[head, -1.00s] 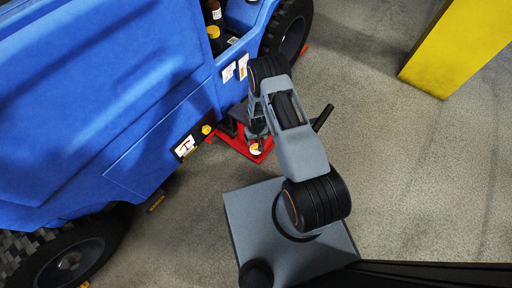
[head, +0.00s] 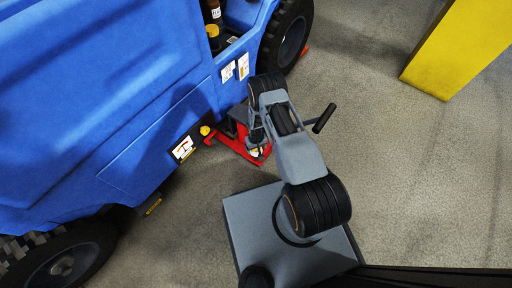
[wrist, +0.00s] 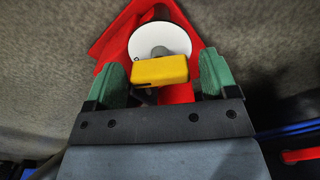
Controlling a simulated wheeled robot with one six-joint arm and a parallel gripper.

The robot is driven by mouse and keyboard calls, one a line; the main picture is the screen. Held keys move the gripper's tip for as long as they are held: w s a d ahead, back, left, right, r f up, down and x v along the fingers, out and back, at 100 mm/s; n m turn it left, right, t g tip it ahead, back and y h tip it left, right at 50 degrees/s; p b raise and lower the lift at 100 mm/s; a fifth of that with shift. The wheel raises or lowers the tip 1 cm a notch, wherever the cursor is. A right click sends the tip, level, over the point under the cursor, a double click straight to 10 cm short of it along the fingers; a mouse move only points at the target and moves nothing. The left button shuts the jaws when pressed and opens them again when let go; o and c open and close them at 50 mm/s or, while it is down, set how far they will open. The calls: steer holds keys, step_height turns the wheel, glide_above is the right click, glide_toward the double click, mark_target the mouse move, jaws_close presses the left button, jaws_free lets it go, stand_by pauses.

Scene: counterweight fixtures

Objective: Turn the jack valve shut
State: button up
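The jack valve shows in the wrist view as a yellow bar handle (wrist: 160,70) in front of a white round disc (wrist: 160,40). It sits on the red jack (wrist: 118,38), which also shows in the head view (head: 226,141) low beside the blue vehicle. My gripper (wrist: 164,75) has two green fingers, spread wide, one on each side of the yellow handle. A gap shows at the right finger; the left finger looks very near the handle's end, and I cannot tell if it touches. In the head view my gripper (head: 257,139) partly hides the valve.
The blue vehicle (head: 110,90) fills the left, with black tyres (head: 290,35) at both ends. A black lever grip (head: 324,118) sticks out right of my arm. A yellow post (head: 455,50) stands at the upper right. Concrete floor (head: 400,180) is clear at right.

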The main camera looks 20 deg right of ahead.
steer(key=c, duration=0.8)
steer(key=shift+m, duration=0.3)
steer(key=m+b, duration=0.2)
steer(key=m, duration=0.3)
steer(key=m+b, duration=0.1)
steer(key=m, duration=0.5)
steer(key=shift+m, duration=0.3)
steer(key=o, duration=0.9)
steer(key=shift+r, duration=0.1)
step_height(320, 180, up, 14)
steer(key=p, duration=0.5)
